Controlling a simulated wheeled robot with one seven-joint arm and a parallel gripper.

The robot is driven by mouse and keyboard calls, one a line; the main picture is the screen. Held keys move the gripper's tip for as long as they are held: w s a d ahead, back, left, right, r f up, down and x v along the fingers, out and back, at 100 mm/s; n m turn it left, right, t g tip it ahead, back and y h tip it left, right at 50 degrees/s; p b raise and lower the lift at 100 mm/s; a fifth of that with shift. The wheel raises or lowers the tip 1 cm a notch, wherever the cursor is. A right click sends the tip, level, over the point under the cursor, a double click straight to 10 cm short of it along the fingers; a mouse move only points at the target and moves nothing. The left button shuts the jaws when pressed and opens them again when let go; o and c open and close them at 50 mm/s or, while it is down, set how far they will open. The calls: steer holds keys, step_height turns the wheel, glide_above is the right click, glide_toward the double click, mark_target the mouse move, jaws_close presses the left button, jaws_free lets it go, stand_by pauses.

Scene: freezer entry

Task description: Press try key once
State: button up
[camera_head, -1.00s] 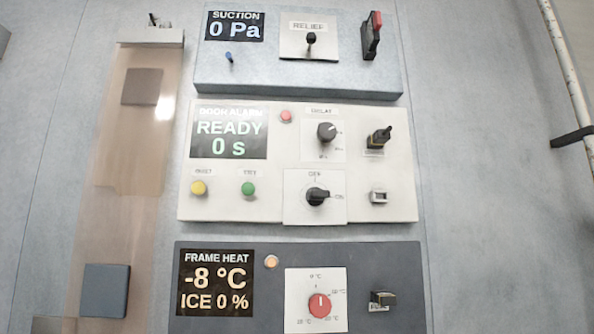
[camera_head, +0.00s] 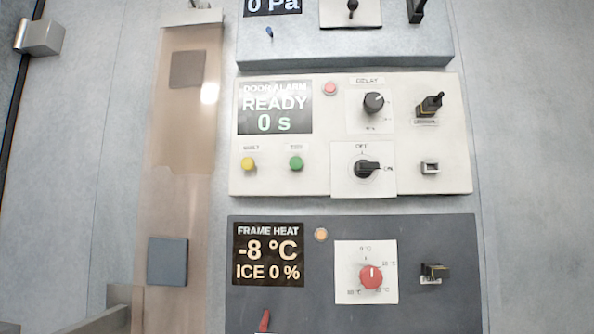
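The door alarm panel (camera_head: 210,185) is a white box in the middle of the view. Its display (camera_head: 275,108) reads READY and 0 s. A green round button (camera_head: 296,163) sits below the display, with a small blurred label above it that may be the try key's. A yellow round button (camera_head: 249,164) sits to its left, also with a blurred label. Neither button is covered. My gripper is not in view.
The suction panel (camera_head: 340,48) is above and the dark frame heat panel (camera_head: 410,225) below, with knobs and switches sticking out. A translucent brown strip (camera_head: 180,130) hangs at left. A grey bar (camera_head: 100,322) shows bottom left. The wall at right is bare.

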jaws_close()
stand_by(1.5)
